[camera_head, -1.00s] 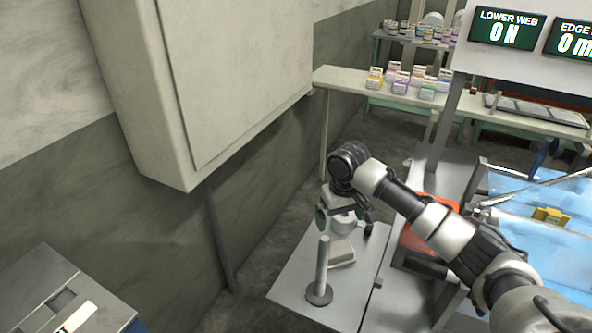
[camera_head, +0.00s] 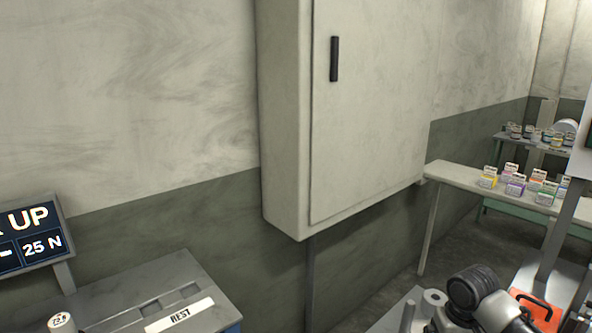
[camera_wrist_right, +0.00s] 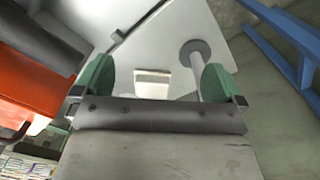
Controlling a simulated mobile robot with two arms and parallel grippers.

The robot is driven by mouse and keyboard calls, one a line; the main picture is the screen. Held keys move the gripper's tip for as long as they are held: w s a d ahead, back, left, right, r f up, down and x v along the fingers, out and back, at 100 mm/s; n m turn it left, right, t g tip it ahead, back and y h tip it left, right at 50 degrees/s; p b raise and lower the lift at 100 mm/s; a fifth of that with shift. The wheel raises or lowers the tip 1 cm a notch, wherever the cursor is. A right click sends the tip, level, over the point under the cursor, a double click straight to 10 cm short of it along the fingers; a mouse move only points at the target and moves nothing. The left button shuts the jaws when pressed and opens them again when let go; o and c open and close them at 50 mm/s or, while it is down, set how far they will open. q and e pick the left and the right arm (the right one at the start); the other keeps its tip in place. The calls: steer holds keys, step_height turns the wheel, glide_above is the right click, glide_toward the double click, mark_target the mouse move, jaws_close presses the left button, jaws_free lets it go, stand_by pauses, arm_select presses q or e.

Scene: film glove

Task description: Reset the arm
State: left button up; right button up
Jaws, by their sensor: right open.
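My right gripper (camera_wrist_right: 157,88) is open in the right wrist view, its two green fingers wide apart with nothing between them. Below it lies a grey table top (camera_wrist_right: 185,20) with a small pale block (camera_wrist_right: 152,82) and an upright post (camera_wrist_right: 195,65) on a round base. The block appears between the fingers but lies lower, apart from them. In the head view my right arm shows only at the bottom right; its fingers are not clear there. The top of the post (camera_head: 408,316) shows beside it. My left gripper is in neither view.
A wall cabinet (camera_head: 370,120) fills the middle of the head view. A grey bench with a REST label (camera_head: 180,314) and a display (camera_head: 32,236) stand at left. A shelf with small boxes (camera_head: 515,185) and an orange case (camera_head: 537,310) are at right.

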steer(key=s+a+f+n+t+y, duration=0.2)
steer(key=s+a+f+n, duration=0.2)
steer(key=s+a+f, duration=0.8)
steer(key=s+r+m+t+h, duration=0.1)
steer(key=s+r, duration=0.1)
steer(key=s, duration=0.6)
steer(key=s+r+t+h, duration=0.1)
steer(key=s+r, duration=0.2)
steer(key=s, duration=0.5)
step_height(320, 180, down, 24)
steer(key=g, duration=0.2)
steer(key=s+d+f+g, duration=0.1)
steer(key=s+d+f, duration=0.2)
steer(key=s+f, duration=1.4)
steer(key=shift+f, duration=0.75)
